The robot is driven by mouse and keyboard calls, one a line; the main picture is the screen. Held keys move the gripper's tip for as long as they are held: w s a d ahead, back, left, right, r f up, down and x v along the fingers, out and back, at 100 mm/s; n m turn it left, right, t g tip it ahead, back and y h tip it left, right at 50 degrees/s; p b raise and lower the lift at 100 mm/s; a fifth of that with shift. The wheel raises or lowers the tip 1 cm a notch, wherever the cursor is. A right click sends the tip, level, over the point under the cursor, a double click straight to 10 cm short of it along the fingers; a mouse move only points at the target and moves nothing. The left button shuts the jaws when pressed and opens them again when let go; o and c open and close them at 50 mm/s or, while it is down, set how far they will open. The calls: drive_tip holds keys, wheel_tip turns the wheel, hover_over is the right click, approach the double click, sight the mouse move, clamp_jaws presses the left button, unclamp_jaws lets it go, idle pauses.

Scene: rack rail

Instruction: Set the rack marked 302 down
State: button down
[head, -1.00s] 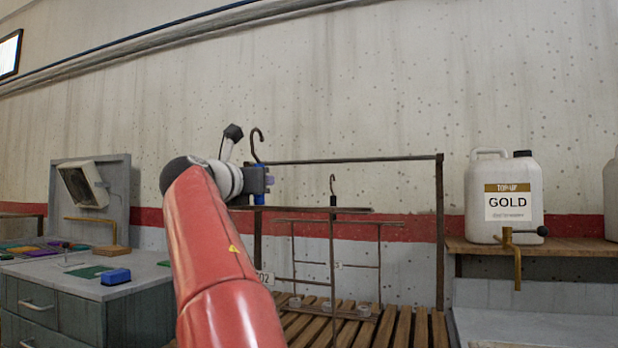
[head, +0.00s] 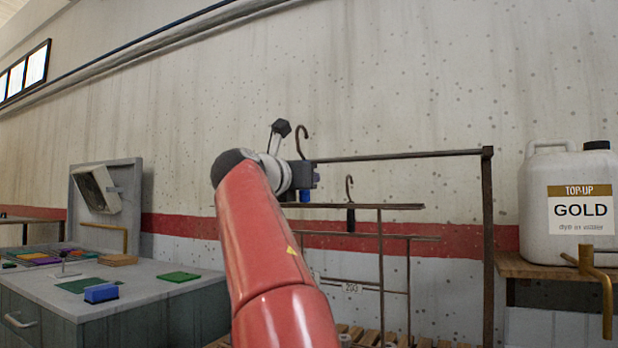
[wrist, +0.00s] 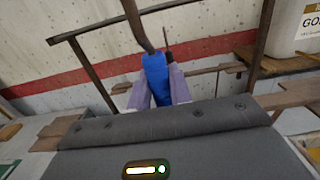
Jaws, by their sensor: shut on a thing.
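My gripper (head: 306,178) is shut on the blue grip (head: 305,196) of a rack, below its dark hook (head: 301,142). In the wrist view the blue grip (wrist: 155,70) sits between the pale fingers, with the hook shaft (wrist: 137,22) rising above it. A thin brown top bar (head: 400,206) shows just right of my gripper; it appears to belong to the held rack. My arm hides much of that rack, and no 302 tag is readable now. Whether its bottom touches anything is out of view.
Another rack with a black grip (head: 350,220) and dark hook stands close behind. A rail frame with a right post (head: 487,240) stands around them, over wooden slats (head: 428,342). A GOLD jug (head: 572,195) and brass tap (head: 604,290) are at right, a grey bench (head: 150,290) at left.

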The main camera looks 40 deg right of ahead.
wheel_tip(320, 180, down, 6)
drive_tip(key=shift+s+a+f+b, duration=0.1)
drive_tip(key=shift+f+b, duration=0.1)
drive_tip(key=shift+b, duration=1)
drive_tip(key=shift+f+b, duration=0.55)
drive_tip(key=shift+b, duration=0.2)
drive_tip(key=shift+f, duration=0.2)
drive_tip(key=c, duration=1.4)
unclamp_jaws()
drive_tip(key=o, duration=0.4)
drive_tip(key=shift+f, duration=0.15)
drive_tip(key=shift+c, duration=0.2)
drive_tip(key=o, duration=1)
drive_tip(key=shift+o, duration=0.2)
drive_tip(key=v, duration=1.2)
drive_tip(key=shift+r+b, duration=0.45)
